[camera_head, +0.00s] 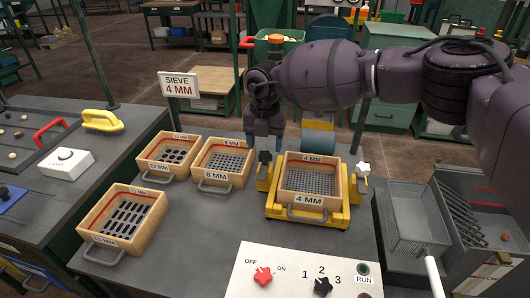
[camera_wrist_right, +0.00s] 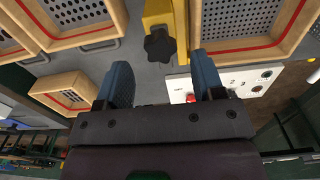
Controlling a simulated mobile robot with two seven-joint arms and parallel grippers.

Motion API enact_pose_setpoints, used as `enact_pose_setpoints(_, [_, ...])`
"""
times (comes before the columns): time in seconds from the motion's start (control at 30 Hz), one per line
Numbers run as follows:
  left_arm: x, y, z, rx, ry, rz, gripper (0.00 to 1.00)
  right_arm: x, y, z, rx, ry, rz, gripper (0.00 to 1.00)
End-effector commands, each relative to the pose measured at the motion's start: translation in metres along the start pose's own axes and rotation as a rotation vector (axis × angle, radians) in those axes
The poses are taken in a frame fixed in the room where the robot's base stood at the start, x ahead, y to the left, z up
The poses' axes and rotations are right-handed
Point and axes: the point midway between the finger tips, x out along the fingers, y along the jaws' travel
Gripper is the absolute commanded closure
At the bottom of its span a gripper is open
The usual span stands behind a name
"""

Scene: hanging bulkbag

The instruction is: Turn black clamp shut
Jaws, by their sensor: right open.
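The black star-knob clamp (camera_wrist_right: 160,46) sits on a yellow bracket (camera_wrist_right: 180,15) in the right wrist view. In the head view the black clamp (camera_head: 265,157) is at the left side of the yellow sieve base (camera_head: 300,214), which holds the 4 MM sieve (camera_head: 311,180). A white star knob (camera_head: 363,167) is on the base's right side. My right gripper (camera_head: 263,146) is over the black clamp, fingers pointing down. In the right wrist view the blue fingers of the gripper (camera_wrist_right: 160,72) are apart, with the knob ahead between them, not gripped. My left gripper is not in view.
Other wooden sieves, 8 MM (camera_head: 223,162), 22 MM (camera_head: 173,154) and another (camera_head: 125,215), stand to the left. A white control panel (camera_head: 290,277) with red and black knobs is in front. A wire basket (camera_head: 405,215) is at the right. A "SIEVE 4 MM" sign (camera_head: 194,82) stands behind.

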Motion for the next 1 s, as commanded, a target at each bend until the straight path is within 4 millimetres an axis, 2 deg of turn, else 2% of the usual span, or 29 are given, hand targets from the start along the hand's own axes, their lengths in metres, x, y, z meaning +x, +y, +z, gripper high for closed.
enact_pose_setpoints(0.03, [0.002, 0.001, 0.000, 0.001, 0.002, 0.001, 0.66, 0.010, 0.000, 0.000, 0.000, 0.003, -0.001, 0.38])
enact_pose_setpoints(0.1, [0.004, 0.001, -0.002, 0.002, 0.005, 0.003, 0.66, 0.019, 0.000, 0.000, 0.000, 0.003, -0.001, 0.38])
enact_pose_setpoints(0.23, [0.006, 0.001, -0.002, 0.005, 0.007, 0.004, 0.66, 0.029, 0.000, 0.000, 0.001, 0.002, 0.000, 0.38])
enact_pose_setpoints(0.63, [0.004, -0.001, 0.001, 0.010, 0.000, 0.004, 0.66, 0.033, 0.000, 0.000, 0.001, 0.000, 0.001, 0.38])
enact_pose_setpoints(0.97, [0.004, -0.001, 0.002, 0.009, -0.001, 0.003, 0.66, 0.033, 0.000, 0.000, 0.000, 0.000, 0.001, 0.87])
enact_pose_setpoints(1.0, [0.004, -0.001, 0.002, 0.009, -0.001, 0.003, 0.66, 0.033, 0.000, 0.000, 0.000, 0.000, 0.001, 0.87])
